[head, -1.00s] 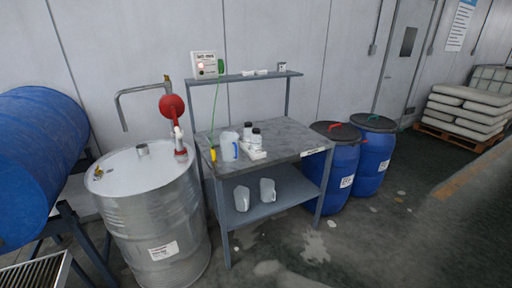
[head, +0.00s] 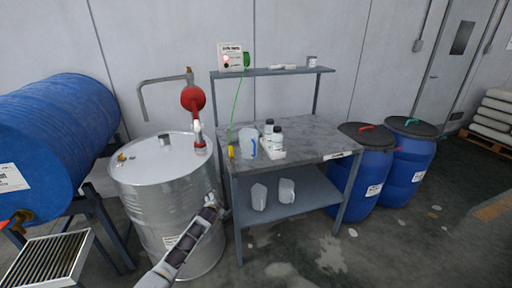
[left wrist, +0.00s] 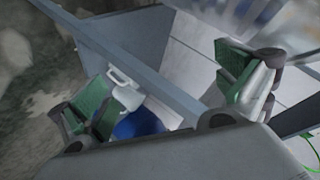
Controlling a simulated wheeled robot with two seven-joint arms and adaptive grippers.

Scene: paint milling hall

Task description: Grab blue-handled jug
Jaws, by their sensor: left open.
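The blue-handled jug (head: 248,144), a translucent pitcher, stands upright on the grey bench top (head: 315,133), near its left end. Its blue handle faces right. My left gripper (head: 217,207) is in front of the steel drum, by the bench's left front leg, below and apart from the jug. In the left wrist view its green-padded fingers (left wrist: 170,92) are spread wide with nothing held. A whitish handled object (left wrist: 123,90) shows there between and beyond the fingers; I cannot tell which vessel it is. My right gripper is not in view.
White bottles (head: 273,138) in a tray stand right of the jug. Two plain jugs (head: 259,197) sit on the lower shelf. The steel drum (head: 165,185) with a red fitting flanks the bench's left; blue barrels (head: 362,170) flank its right.

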